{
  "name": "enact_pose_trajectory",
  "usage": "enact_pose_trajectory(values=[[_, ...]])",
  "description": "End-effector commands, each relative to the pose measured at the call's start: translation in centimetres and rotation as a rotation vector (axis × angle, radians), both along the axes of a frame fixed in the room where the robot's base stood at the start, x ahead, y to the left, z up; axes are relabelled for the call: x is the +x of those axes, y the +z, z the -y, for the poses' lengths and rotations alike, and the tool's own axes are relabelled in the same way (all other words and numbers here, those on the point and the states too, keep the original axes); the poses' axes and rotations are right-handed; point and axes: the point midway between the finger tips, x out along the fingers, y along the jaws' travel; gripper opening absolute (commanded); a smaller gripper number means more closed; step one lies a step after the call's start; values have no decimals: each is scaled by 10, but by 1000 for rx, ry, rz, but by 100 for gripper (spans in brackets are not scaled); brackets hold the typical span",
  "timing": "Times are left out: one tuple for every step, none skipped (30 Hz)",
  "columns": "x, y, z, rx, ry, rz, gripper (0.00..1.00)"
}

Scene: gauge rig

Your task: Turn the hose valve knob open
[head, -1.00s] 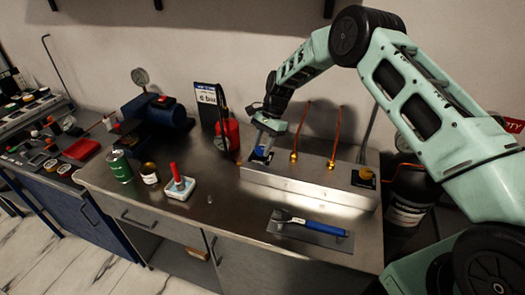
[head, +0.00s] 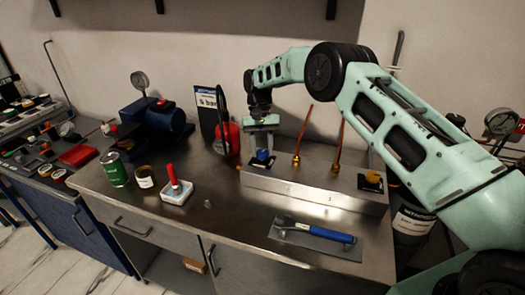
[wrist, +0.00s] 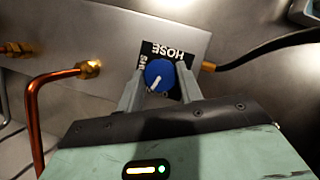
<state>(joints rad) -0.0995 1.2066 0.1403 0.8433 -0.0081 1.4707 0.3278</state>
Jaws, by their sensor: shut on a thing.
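The blue hose valve knob (wrist: 158,74) sits on a black label reading "HOSE" on the metal box, with a white pointer line aimed toward the lower left in the wrist view. In the head view the knob (head: 263,155) is at the left end of the box (head: 310,192). My gripper (wrist: 158,88) has one finger on each side of the knob and is shut on it. In the head view my gripper (head: 263,148) reaches down onto the knob from above. Part of the label is hidden behind the fingers.
Two copper pipes (head: 302,130) rise from the box right of my gripper. A yellow knob (head: 372,177) is at the box's right end. A blue-handled trowel (head: 320,232) lies in front.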

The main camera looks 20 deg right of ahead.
Motion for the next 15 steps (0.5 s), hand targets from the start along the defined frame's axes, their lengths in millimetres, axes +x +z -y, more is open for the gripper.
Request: enact_pose_trajectory(values=[[1, 0, -1, 0, 38, 5, 13], [1, 0, -1, -1, 61, 5, 13], [1, 1, -1, -2, 91, 5, 13], [1, 1, -1, -2, 112, 5, 13], [1, 1, -1, -1, 131, 6, 13], [1, 1, -1, 0, 158, 6, 13], [1, 1, -1, -1, 175, 6, 13], [1, 1, -1, -1, 193, 5, 13], [1, 1, -1, -1, 213, 5, 13], [1, 1, -2, -1, 229, 5, 13], [1, 1, -2, 0, 240, 5, 13], [1, 1, -2, 0, 256, 5, 13], [1, 1, -2, 0, 267, 4, 13], [1, 1, -2, 0, 277, 5, 13], [1, 1, -2, 0, 288, 5, 13]])
